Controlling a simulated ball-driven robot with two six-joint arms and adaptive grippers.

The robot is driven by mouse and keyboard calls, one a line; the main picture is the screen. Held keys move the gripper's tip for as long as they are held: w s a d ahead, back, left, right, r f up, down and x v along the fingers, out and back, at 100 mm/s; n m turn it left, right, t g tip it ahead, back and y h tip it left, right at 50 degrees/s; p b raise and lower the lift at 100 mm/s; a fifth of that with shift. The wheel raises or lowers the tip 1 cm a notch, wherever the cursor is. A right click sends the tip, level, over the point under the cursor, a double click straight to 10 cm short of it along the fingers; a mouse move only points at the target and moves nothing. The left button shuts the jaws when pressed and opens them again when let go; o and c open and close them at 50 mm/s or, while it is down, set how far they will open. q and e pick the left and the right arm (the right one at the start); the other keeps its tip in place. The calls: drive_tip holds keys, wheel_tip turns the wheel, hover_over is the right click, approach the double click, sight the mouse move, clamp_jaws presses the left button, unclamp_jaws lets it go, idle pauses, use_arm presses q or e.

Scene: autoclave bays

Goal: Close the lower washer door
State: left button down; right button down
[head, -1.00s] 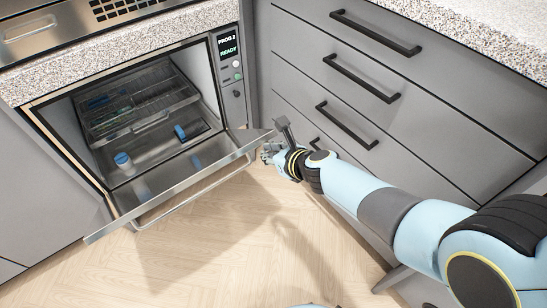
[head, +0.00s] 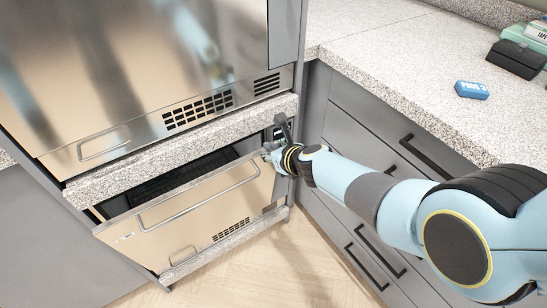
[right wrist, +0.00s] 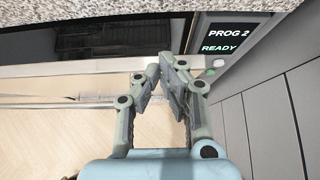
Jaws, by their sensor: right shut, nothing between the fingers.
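The lower washer door (head: 195,222) is a steel panel with a long bar handle (head: 200,203). It stands steeply tilted, mostly raised, with a dark gap above its top edge where the rack inside shows. My right gripper (head: 272,150) is at the door's upper right corner, fingers shut and empty. In the right wrist view the fingertips (right wrist: 161,65) are together in front of the door (right wrist: 60,115), near its top edge; I cannot tell whether they touch it. My left gripper is not in view.
A display panel (right wrist: 231,38) reading "PROG 2 READY" is right of the opening. A speckled ledge (head: 180,150) lies directly above the door, below the upper steel unit (head: 130,70). Grey drawers (head: 375,140) stand close on the right. A blue box (head: 472,90) is on the counter.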

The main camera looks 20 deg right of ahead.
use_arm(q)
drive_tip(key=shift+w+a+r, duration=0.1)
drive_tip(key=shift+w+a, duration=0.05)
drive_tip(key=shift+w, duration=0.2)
use_arm(e)
drive_tip(key=shift+w+a+r, duration=0.1)
drive_tip(key=shift+w+a, duration=0.05)
drive_tip(key=shift+w, duration=0.3)
drive_tip(key=shift+w+a+r, duration=0.1)
drive_tip(key=shift+w+a, duration=0.05)
drive_tip(key=shift+w, duration=0.3)
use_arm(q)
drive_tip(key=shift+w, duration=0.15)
use_arm(e)
drive_tip(key=shift+s, duration=0.15)
